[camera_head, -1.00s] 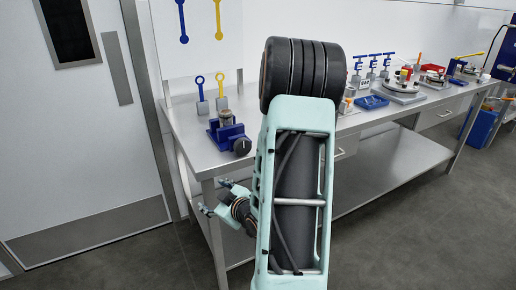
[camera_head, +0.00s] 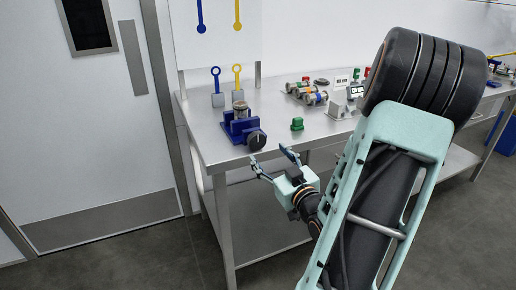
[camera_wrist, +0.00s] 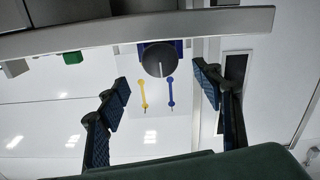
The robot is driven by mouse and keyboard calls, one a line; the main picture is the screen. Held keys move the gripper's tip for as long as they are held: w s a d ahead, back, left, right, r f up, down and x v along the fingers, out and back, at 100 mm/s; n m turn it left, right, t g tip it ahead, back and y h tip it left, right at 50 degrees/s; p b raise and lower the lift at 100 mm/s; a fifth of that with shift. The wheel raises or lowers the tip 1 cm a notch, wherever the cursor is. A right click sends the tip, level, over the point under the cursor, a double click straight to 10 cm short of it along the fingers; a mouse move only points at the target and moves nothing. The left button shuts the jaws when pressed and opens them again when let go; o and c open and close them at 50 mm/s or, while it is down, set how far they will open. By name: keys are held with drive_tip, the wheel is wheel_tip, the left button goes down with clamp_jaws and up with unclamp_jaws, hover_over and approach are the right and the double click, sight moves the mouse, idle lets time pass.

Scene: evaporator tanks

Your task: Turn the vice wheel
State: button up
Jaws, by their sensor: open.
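The blue vice (camera_head: 236,125) stands near the front left corner of the steel table. Its dark round wheel (camera_head: 256,139) faces the front edge. In the wrist view the picture is upside down, and the wheel (camera_wrist: 160,58) shows as a dark disc with a pale line, between and beyond my fingers. My gripper (camera_head: 272,162) is open and empty, in front of the table edge, a little below and to the right of the wheel and apart from it. Both fingers also show spread wide in the wrist view (camera_wrist: 163,90).
The table's front edge (camera_wrist: 150,27) crosses the wrist view. A green block (camera_head: 297,124) sits right of the vice. Blue (camera_head: 216,86) and yellow (camera_head: 238,80) ring-topped tools stand behind it. Other devices (camera_head: 308,94) lie farther right. The floor before the table is clear.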

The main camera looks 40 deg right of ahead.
sight(258, 142)
drive_tip(key=x, duration=0.8)
drive_tip(key=shift+w+d, duration=0.1)
drive_tip(key=shift+w, duration=0.25)
drive_tip(key=shift+c, duration=0.4)
drive_tip(key=c, duration=1.1)
